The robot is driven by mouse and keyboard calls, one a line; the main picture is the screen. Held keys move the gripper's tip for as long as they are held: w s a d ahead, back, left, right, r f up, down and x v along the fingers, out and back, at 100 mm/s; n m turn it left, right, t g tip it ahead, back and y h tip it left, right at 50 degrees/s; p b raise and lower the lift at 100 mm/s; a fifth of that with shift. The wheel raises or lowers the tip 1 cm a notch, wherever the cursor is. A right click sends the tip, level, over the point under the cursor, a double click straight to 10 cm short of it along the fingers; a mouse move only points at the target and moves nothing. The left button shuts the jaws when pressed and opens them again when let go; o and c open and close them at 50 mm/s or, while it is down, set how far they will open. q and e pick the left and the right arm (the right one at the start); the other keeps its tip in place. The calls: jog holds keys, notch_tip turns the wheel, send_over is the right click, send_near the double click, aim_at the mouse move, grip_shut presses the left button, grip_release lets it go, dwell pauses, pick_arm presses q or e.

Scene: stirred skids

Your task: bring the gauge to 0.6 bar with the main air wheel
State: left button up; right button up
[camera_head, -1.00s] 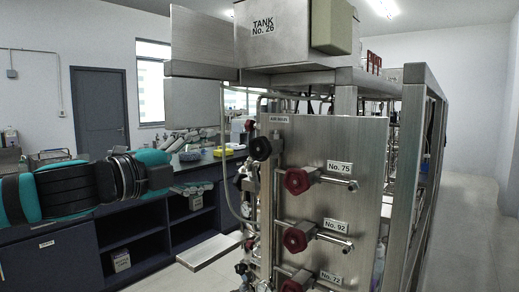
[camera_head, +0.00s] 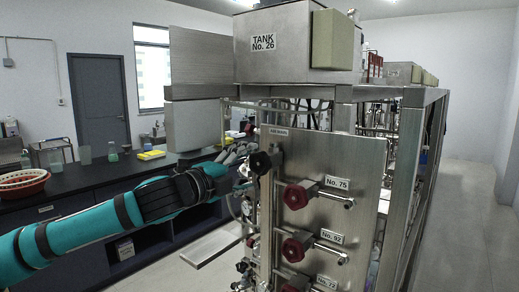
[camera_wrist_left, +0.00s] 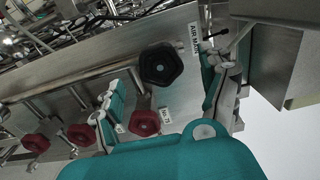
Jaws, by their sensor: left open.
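The main air wheel (camera_head: 261,162) is a black lobed handwheel at the upper left of the steel panel, beside the AIR MAIN label (camera_head: 277,131). My left gripper (camera_head: 240,168) is just left of the wheel in the head view, its fingers apart. In the left wrist view the black wheel (camera_wrist_left: 160,66) shows ahead, between the two teal-and-grey fingers of the left gripper (camera_wrist_left: 168,85). I see no grip on it, and whether a finger touches it I cannot tell. I cannot make out the gauge. My right gripper is not in view.
Red wheels labelled No. 75 (camera_head: 297,195), No. 92 (camera_head: 293,247) and No. 72 (camera_head: 295,284) run down the panel (camera_head: 350,165) below the black wheel. A steel plate (camera_head: 210,248) juts out at the lower left. The aisle floor (camera_head: 465,220) at right is clear.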

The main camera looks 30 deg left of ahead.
aim_at(257, 164)
pick_arm(q)
jog(key=w+p, duration=0.1)
jog(key=w, duration=0.1)
jog(key=w+p, duration=0.1)
jog(key=w, duration=0.1)
jog(key=shift+d+r+p, duration=0.2)
jog(key=shift+p, duration=0.2)
jog(key=shift+w+d+f, duration=0.1)
jog(key=shift+w+f, duration=0.15)
jog(key=shift+w, duration=0.4)
jog(key=shift+c, duration=0.2)
